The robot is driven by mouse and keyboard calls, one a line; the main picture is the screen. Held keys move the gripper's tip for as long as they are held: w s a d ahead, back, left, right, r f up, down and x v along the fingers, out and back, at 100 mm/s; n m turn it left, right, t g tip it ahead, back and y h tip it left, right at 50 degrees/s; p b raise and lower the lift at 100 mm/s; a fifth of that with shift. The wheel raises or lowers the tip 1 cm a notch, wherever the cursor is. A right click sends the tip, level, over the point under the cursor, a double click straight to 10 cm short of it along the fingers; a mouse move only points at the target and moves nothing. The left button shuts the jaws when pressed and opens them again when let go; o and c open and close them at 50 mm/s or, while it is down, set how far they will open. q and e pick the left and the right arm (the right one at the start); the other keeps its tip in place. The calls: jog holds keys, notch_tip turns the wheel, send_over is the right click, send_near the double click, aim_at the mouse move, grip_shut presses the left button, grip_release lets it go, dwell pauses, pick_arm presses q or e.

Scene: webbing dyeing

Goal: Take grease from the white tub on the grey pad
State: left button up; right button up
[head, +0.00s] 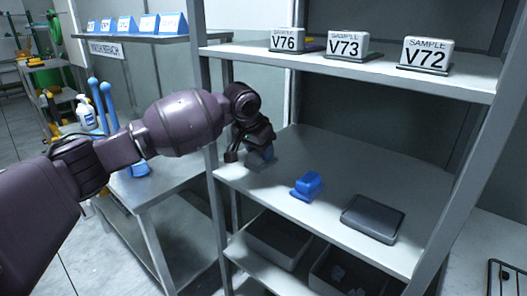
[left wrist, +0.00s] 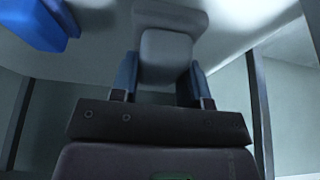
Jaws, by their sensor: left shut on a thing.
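My left gripper (head: 256,150) reaches over the left end of the middle shelf. In the left wrist view its two blue fingers (left wrist: 162,82) are shut on a light grey block (left wrist: 166,48) with a wider base. The block's lower part (head: 260,163) shows in the head view at shelf level; I cannot tell whether it touches the shelf. A flat dark grey pad (head: 372,218) lies bare on the same shelf, to the right. I cannot make out a white tub in either view. My right gripper is not in view.
A blue block (head: 307,185) lies on the shelf between gripper and pad. The upper shelf (head: 390,70) holds sample blocks V76 (head: 287,40), V73 (head: 346,45) and V72 (head: 427,53). Shelf posts (head: 213,150) stand close to my arm. Grey bins (head: 275,240) sit below.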

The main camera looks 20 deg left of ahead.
pick_arm(q)
jog(key=s+a+p, duration=0.2)
jog(key=s, duration=0.5)
jog(key=s+a+p, duration=0.2)
jog(key=s+a, duration=0.1)
jog(key=s, duration=0.5)
jog(key=shift+a, duration=0.3)
jog(key=o, duration=0.3)
jog(key=shift+c, duration=0.9)
